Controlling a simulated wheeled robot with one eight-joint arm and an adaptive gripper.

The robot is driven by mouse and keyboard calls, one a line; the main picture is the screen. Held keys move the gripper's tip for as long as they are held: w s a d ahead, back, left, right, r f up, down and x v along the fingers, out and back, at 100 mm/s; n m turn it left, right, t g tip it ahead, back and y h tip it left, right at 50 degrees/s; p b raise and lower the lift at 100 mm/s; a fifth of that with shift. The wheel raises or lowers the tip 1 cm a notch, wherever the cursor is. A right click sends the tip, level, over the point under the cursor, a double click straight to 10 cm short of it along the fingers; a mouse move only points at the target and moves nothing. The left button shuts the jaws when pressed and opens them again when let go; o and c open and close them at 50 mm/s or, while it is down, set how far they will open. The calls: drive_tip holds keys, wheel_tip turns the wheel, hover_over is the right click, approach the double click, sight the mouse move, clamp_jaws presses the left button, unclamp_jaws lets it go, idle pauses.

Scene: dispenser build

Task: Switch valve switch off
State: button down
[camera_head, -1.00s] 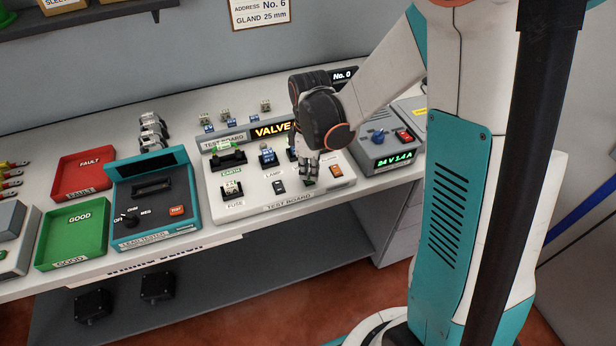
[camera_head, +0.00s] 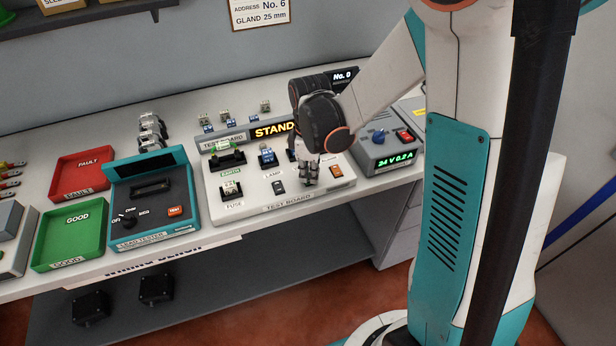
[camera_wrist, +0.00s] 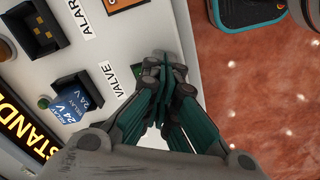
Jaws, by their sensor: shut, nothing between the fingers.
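The white test board (camera_head: 262,203) sits on the bench, with a row of parts and switches. My gripper (camera_head: 309,178) points down at its front right part. In the wrist view my fingers (camera_wrist: 165,72) are shut together with nothing between them. They are over the board's front edge, beside the VALVE label (camera_wrist: 117,80). The valve switch is hidden behind the fingers; I cannot tell its position or whether they touch it. The supply (camera_head: 390,160) reads 24 V 0.2 A.
Left of my gripper is the black lamp switch (camera_head: 279,187); right of it is an orange switch (camera_head: 336,171). A blue 24 V relay (camera_wrist: 78,104) sits behind the valve label. The lead tester (camera_head: 155,205) and green tray (camera_head: 70,237) stand further left.

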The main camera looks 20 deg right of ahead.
sight(309, 181)
drive_tip(key=shift+r+p, duration=2.35)
drive_tip(key=shift+r, duration=1.2)
